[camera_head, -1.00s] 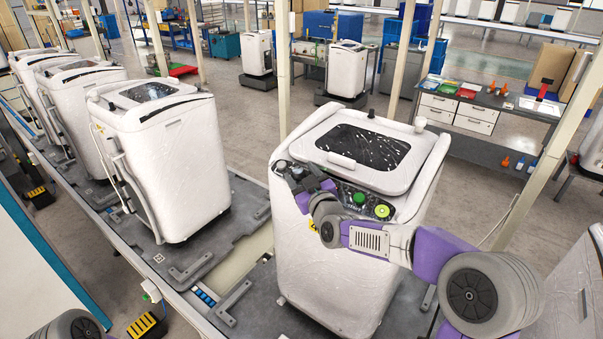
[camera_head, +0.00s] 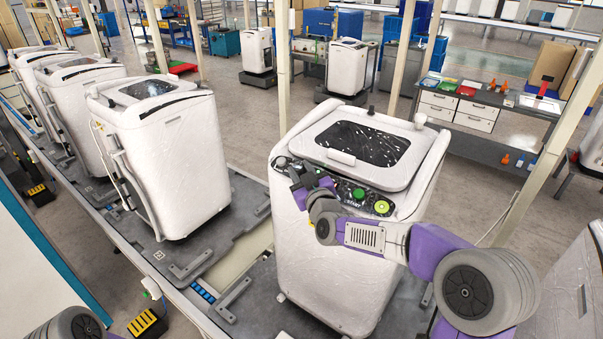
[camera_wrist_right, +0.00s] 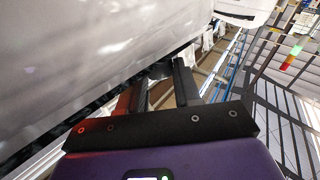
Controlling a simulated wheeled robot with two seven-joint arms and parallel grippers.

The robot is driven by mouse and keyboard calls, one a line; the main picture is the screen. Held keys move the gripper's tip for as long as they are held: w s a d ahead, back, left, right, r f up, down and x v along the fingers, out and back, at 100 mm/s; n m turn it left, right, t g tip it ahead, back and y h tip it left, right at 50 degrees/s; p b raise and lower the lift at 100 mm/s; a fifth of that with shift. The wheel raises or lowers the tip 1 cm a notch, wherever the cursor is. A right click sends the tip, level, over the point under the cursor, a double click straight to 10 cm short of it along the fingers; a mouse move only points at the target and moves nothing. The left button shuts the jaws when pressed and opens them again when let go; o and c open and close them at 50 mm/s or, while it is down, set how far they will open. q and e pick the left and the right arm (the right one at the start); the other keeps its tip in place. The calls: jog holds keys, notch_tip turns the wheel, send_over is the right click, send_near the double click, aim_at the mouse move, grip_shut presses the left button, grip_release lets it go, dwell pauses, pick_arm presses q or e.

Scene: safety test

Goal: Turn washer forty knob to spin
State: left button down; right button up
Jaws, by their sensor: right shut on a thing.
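The washer (camera_head: 335,240) in front of me is white, wrapped in clear film, with a dark-windowed lid. Its dark control panel (camera_head: 341,187) runs along the near top edge, with a green START button (camera_head: 358,194) and a yellow-green round control (camera_head: 382,207) at its right end. My right gripper (camera_head: 291,170) is at the panel's left end, shut on a knob there. The gripper hides most of the knob and its markings, so its setting cannot be read. In the right wrist view, the fingers (camera_wrist_right: 160,85) flank a small dark part beside the white body. My left gripper is out of view.
The washer stands on a grey conveyor platform (camera_head: 245,318). More wrapped washers (camera_head: 170,165) line up at the left. A pale post (camera_head: 283,70) rises behind the washer. A workbench with drawers (camera_head: 455,112) stands at the back right.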

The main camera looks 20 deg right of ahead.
jog(key=shift+a+f+m+h+b, duration=0.1)
jog(key=shift+a+m+h+b, duration=0.1)
jog(key=shift+m+h+b, duration=0.4)
jog(key=shift+a+m+h+b, duration=0.2)
jog(key=shift+m+h, duration=0.5)
jog(key=shift+h, duration=0.3)
jog(key=m+h, duration=0.3)
jog(key=h, duration=0.1)
jog(key=shift+w+a, duration=0.1)
jog(key=shift+a, duration=0.15)
jog(key=m+h, duration=0.1)
jog(key=h, duration=0.1)
jog(key=m+g+h, duration=0.1)
jog(key=m, duration=0.1)
jog(key=m+g+h, duration=0.1)
jog(key=h, duration=0.1)
jog(key=shift+w+a+m+h, duration=0.15)
jog(key=shift+a+m+h, duration=0.1)
jog(key=shift+m+h, duration=0.05)
jog(key=shift+w+a+m+g+h+p, duration=0.15)
jog(key=shift+m+g+h+p, duration=0.55)
jog(key=shift+m+g+h, duration=1.2)
jog(key=o, duration=1.1)
jog(key=shift+c, duration=0.2)
jog(key=b+v, duration=0.1)
jog(key=v, duration=0.6)
jog(key=shift+a, duration=0.15)
